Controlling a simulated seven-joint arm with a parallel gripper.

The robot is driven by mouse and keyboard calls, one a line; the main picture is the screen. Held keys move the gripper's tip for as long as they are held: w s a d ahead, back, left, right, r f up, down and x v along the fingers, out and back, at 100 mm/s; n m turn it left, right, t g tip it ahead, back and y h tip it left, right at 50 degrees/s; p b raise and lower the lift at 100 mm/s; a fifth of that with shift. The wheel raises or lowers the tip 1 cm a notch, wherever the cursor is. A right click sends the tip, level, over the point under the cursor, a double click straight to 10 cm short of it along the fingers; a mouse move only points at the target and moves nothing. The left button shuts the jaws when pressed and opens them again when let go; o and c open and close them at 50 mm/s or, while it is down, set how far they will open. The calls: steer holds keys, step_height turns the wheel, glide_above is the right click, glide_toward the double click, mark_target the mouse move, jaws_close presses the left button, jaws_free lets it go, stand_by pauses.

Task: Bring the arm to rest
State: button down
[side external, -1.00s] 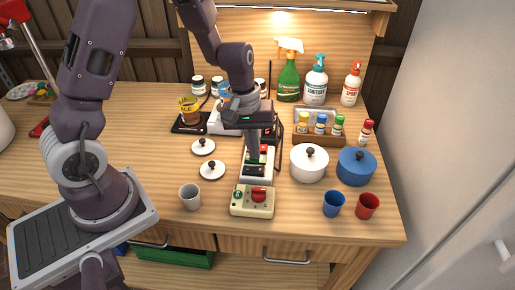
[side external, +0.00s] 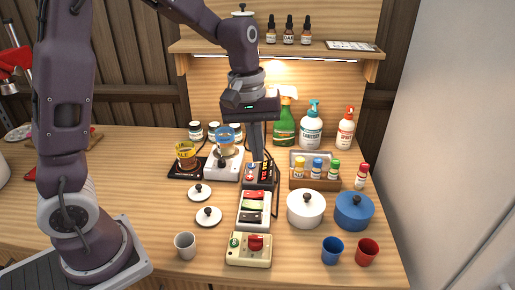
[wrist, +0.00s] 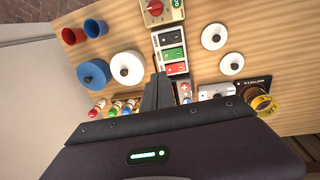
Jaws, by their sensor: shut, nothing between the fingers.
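My gripper (side external: 257,140) is shut and empty. It hangs pointing down above the power strip area of the wooden bench (side external: 120,190), in front of the green spray bottle. In the wrist view my shut fingers (wrist: 157,92) show over the bench, close to a switch box (wrist: 170,48) with red and green rockers. The switch box also shows in the side view (side external: 253,211), below and apart from my fingers.
A white pot (side external: 306,209) and blue pot (side external: 354,211) stand right of the switch box. Blue (side external: 332,250) and red (side external: 367,252) cups stand in front. A grey cup (side external: 185,245) and two white lids (side external: 208,216) lie left. A shelf (side external: 300,50) with bottles hangs behind.

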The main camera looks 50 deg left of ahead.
steer(key=shift+r, duration=0.15)
steer(key=s+r+m+t, duration=0.2)
steer(key=s+r+m, duration=0.1)
steer(key=s, duration=0.7)
steer(key=s+d+r+m+t+y, duration=0.1)
steer(key=s+r+m, duration=0.3)
steer(key=s, duration=0.6)
steer(key=shift+s+r+m+t, duration=0.2)
steer(key=shift+s+m+t, duration=0.15)
steer(key=shift+m+t, duration=0.55)
steer(key=shift+w, duration=0.1)
